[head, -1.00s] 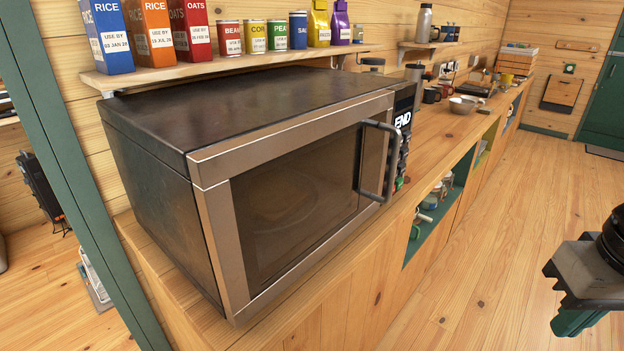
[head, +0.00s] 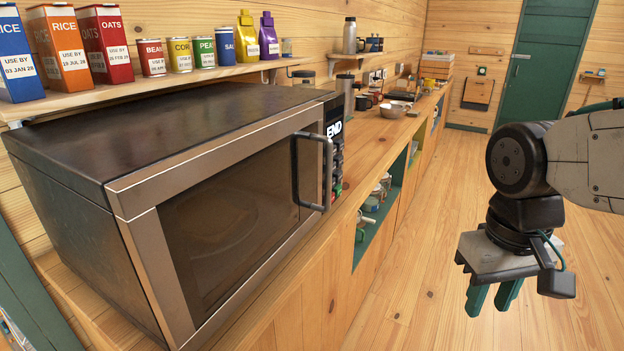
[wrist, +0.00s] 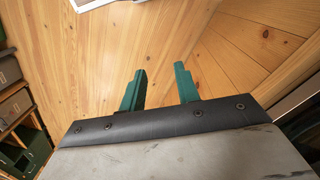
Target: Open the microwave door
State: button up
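The microwave (head: 165,130) stands on the wooden counter at the left of the head view. Its dark glass door (head: 235,220) is shut. A black upright bar handle (head: 328,172) is on the door's right side, beside the button panel (head: 336,150). My gripper (head: 493,296) hangs over the floor at the right, pointing down, well apart from the handle. The microwave does not clearly show in the wrist view.
A shelf (head: 190,81) with cartons, cans and bags runs above the microwave. The counter (head: 375,140) goes on to the back with bowls and cups, with open cubbies (head: 385,215) below. The floor (head: 440,190) between counter and gripper is clear. A green door (head: 535,60) is at the back.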

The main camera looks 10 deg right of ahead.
jog(key=w+d+f+n+t, duration=0.2)
jog(key=w+f+t, duration=0.2)
jog(key=w, duration=0.8)
jog(key=w+d+f+n+t, duration=0.1)
jog(key=w+f+t, duration=0.3)
jog(key=w, duration=0.9)
jog(key=w+a+r+n+t+y, duration=0.1)
jog(key=w+a+r+n+y, duration=0.1)
jog(key=a, duration=0.4)
jog(key=w+a+r+n+t+y, duration=0.2)
jog(key=w+a+r+y, duration=0.3)
jog(key=a+y, duration=0.1)
jog(key=w+a+r+n+t+y, duration=0.1)
jog(key=w+a+r+t+y, duration=0.1)
jog(key=a, duration=0.5)
jog(key=shift+w+a+r+n+y, duration=0.2)
jog(key=shift+w+r+y, duration=0.25)
jog(key=shift+y, duration=0.25)
jog(key=shift+w+a+r+n+y, duration=0.2)
jog(key=shift+w+r+y, duration=0.15)
jog(key=shift+w+y, duration=0.3)
jog(key=shift+s, duration=0.1)
grip_shut()
